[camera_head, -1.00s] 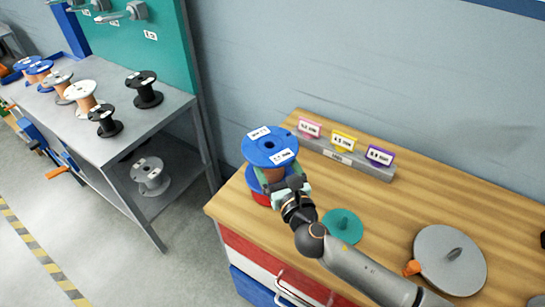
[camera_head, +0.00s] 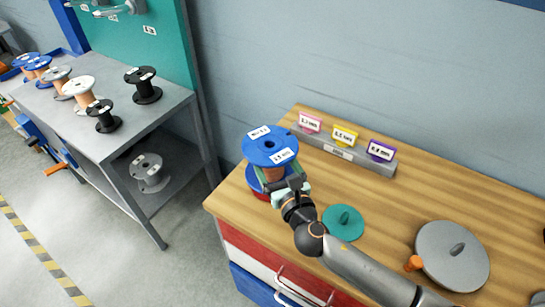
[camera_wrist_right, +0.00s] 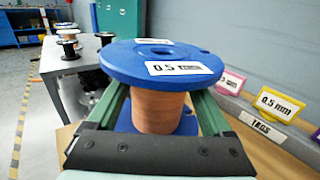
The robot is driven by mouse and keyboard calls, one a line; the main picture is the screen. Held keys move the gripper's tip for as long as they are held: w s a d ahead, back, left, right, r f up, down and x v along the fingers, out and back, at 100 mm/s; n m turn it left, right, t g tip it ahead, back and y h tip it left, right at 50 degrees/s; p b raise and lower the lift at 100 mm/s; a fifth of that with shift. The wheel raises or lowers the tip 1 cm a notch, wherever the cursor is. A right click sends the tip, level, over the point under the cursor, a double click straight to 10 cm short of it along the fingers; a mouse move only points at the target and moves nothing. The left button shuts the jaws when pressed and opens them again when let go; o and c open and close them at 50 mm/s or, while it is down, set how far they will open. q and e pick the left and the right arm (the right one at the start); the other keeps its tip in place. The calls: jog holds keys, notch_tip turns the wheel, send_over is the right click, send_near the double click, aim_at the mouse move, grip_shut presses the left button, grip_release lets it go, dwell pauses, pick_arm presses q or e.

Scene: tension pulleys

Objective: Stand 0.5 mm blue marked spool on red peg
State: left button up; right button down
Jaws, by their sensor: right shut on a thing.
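The blue spool (camera_head: 268,158) with copper-coloured wire stands upright near the left end of the wooden bench. In the right wrist view its blue top flange (camera_wrist_right: 125,62) carries a white 0.5 label. My right gripper (camera_head: 284,181) is shut on the spool, with green fingers on either side of the winding below the top flange. A bit of the red peg's base (camera_head: 261,196) shows directly under the lower flange. The peg's post is hidden, and I cannot tell whether the spool rests fully on the base. My left gripper is not in view.
A teal peg (camera_head: 343,222) and a grey disc peg (camera_head: 452,256) are on the bench to the right. A tag rack (camera_head: 342,153) with pink, yellow and purple tags stands behind. A grey shelf table (camera_head: 120,138) with several spools is at left.

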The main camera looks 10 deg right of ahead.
aim_at(275, 179)
jog(key=shift+r, duration=0.2)
jog(key=shift+f, duration=0.15)
jog(key=shift+f+b, duration=1.05)
jog(key=shift+f, duration=0.35)
jog(key=shift+f, duration=0.2)
dwell(0.6)
jog(key=shift+f+b, duration=0.6)
jog(key=shift+f, duration=0.1)
jog(key=shift+s+f, duration=0.1)
jog(key=shift+f, duration=0.25)
dwell(0.3)
grip_release()
jog(key=shift+f, duration=0.1)
